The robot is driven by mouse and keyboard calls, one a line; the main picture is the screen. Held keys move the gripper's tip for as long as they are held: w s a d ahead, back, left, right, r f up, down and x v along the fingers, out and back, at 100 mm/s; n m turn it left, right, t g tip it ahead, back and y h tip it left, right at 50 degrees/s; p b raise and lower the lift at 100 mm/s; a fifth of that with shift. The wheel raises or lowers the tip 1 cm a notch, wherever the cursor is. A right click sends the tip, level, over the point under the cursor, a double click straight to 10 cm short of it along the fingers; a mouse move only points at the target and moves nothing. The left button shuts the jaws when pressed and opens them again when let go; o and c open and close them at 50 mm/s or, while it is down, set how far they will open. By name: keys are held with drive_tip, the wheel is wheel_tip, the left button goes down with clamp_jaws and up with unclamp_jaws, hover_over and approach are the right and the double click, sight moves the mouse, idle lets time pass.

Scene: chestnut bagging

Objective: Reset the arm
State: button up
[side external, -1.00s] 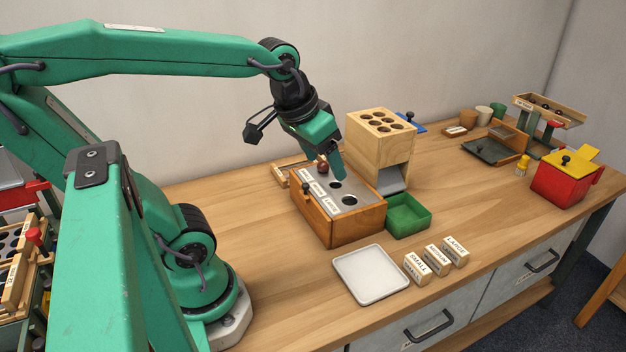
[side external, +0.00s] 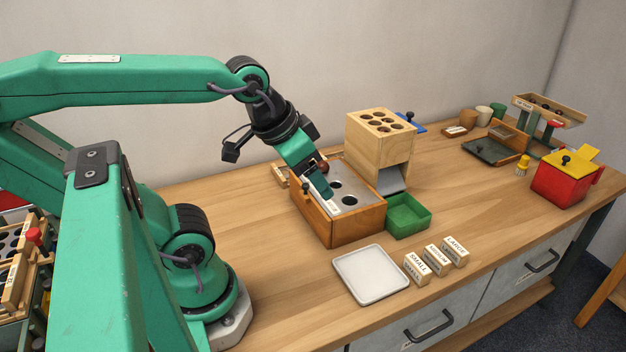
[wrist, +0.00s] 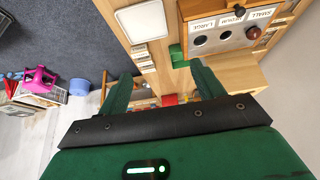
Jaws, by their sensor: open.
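My gripper (side external: 324,190) is above the front left of the wooden sorting box (side external: 352,228), tilted, with its fingers pointing down to the right. In the wrist view my gripper (wrist: 160,84) has its two green fingers spread wide with nothing between them. The box's grey top has labels for large, medium and small. A brown chestnut (wrist: 252,33) sits at the small hole; the other two holes look dark and empty. In the side view the chestnut (side external: 322,168) shows just behind my fingers.
A wooden block tower (side external: 378,150) stands behind the box. A green tray (side external: 408,218), a white tray (side external: 371,275) and label blocks (side external: 437,258) lie to the right and front. A red box with a yellow lid (side external: 562,182) stands far right. The table between is clear.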

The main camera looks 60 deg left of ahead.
drive_tip(key=shift+c, duration=0.2)
idle(0.6)
drive_tip(key=c, duration=0.5)
drive_tip(key=w+a+n+g, duration=0.3)
drive_tip(key=w+a+n, duration=0.7)
drive_tip(key=a, duration=0.1)
drive_tip(key=w+a+f+n+g, duration=0.1)
drive_tip(key=a+f+n, duration=0.1)
drive_tip(key=a, duration=0.2)
drive_tip(key=w+a+f+n, duration=0.2)
drive_tip(key=a+n, duration=0.1)
drive_tip(key=a, duration=0.1)
drive_tip(key=w+a+f+n+g, duration=0.1)
drive_tip(key=w+a+f+n, duration=0.1)
drive_tip(key=a, duration=0.3)
drive_tip(key=shift+n+g, duration=0.3)
drive_tip(key=shift+a+f, duration=0.25)
drive_tip(key=shift+a, duration=0.05)
drive_tip(key=shift+f, duration=0.2)
